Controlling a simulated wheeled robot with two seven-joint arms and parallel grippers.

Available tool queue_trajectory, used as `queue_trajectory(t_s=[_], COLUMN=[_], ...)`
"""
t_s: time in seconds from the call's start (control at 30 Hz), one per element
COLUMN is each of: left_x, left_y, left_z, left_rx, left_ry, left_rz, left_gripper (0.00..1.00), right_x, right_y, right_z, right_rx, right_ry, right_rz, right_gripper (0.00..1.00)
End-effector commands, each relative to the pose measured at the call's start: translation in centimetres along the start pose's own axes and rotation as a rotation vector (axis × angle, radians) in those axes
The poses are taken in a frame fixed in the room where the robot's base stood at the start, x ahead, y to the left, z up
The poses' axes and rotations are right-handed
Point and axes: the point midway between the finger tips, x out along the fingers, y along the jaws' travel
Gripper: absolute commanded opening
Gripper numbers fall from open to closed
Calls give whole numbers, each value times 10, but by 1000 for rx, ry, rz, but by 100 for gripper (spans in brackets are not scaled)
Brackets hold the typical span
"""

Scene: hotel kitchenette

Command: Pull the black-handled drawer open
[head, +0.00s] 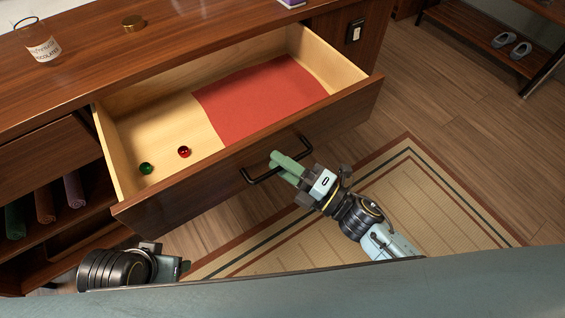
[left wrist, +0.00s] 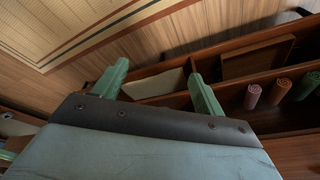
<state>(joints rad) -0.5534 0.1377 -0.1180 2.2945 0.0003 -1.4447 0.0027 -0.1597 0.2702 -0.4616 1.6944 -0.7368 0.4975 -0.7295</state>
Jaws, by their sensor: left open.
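The wooden drawer (head: 150,215) stands well out from the cabinet, with its light inside showing. Its black bar handle (head: 262,177) is on the front panel. My right gripper (head: 279,164) is at the middle of this handle, its green fingers close together over the bar. The fingers partly hide the bar and appear closed on it. My left gripper (left wrist: 160,88) is open and empty in the left wrist view, its fingers wide apart. In the head view only part of the left arm's end shows at the lower left, away from the handle.
The drawer holds a red sheet (head: 262,98), a green ball (head: 146,168) and a red ball (head: 184,152). A glass (head: 38,42) and a brass disc (head: 133,23) stand on the counter. Rolled towels (head: 74,190) lie on a left shelf. A rug (head: 425,195) covers the floor.

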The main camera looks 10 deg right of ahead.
Motion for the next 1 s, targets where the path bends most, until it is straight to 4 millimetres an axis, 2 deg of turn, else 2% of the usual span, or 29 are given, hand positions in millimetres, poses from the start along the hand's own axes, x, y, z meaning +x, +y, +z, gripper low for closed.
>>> queue_trajectory(t_s=[0.17, 0.27, 0.37, 0.47, 0.7, 0.83, 1.0], left_x=[0, -1, 2, 16, 29, 33, 36], left_y=[0, 0, 0, -5, -9, -10, -10], left_z=[0, -2, -2, 3, 6, 8, 9], left_rx=[0, 0, 0, 5, 8, 9, 9], left_ry=[1, 7, 9, -11, -19, -22, -24], left_rz=[0, 0, 0, -10, -16, -18, -19], left_gripper=[71, 71, 71, 71, 71, 71, 71], right_x=[-3, -13, -31, -55, -106, -123, -133], right_y=[0, 0, 0, 0, 0, 0, 0], right_z=[0, 0, -1, 0, 0, 0, 0], right_rx=[1, 1, 2, 2, 1, 2, 0], right_ry=[0, 0, 0, -1, 0, 0, 0], right_rz=[-1, -3, -3, -6, -4, -3, -1], right_gripper=[32, 32, 32, 32, 32, 32, 32])
